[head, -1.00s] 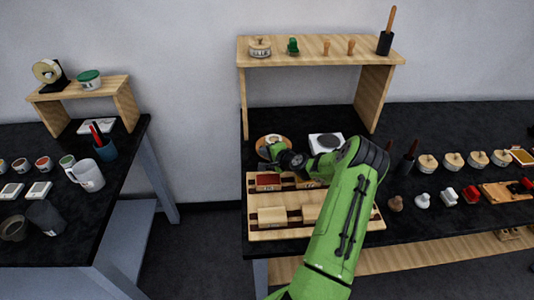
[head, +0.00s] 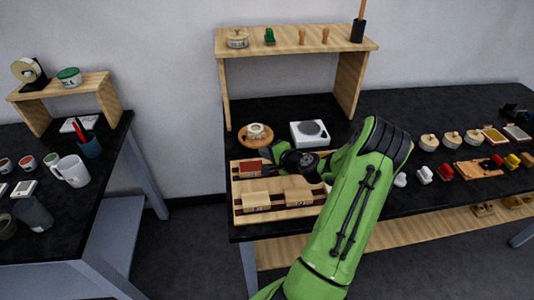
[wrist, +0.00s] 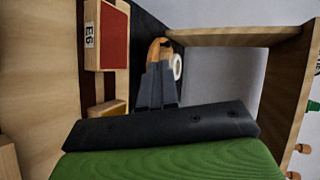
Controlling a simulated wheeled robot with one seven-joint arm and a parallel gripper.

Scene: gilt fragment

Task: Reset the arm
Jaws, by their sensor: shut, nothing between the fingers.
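My gripper (head: 268,152) is at the end of my green arm, low over the right bench, between the round wooden board and the wooden tray in the picture. In the wrist view its grey fingers (wrist: 157,84) are together, with nothing visible between them. The wooden tray (head: 238,203) holds pale blocks and a red-topped block (head: 251,168). That block also shows at upper left in the wrist view (wrist: 114,37). My arm hides part of the tray and bench.
A round board (head: 244,139) carrying a small pot and a white scale (head: 299,140) stand behind my gripper. A wooden shelf (head: 290,46) rises behind them. Several stamps and pots line the bench at right. A second bench (head: 100,215) stands left, across a floor gap.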

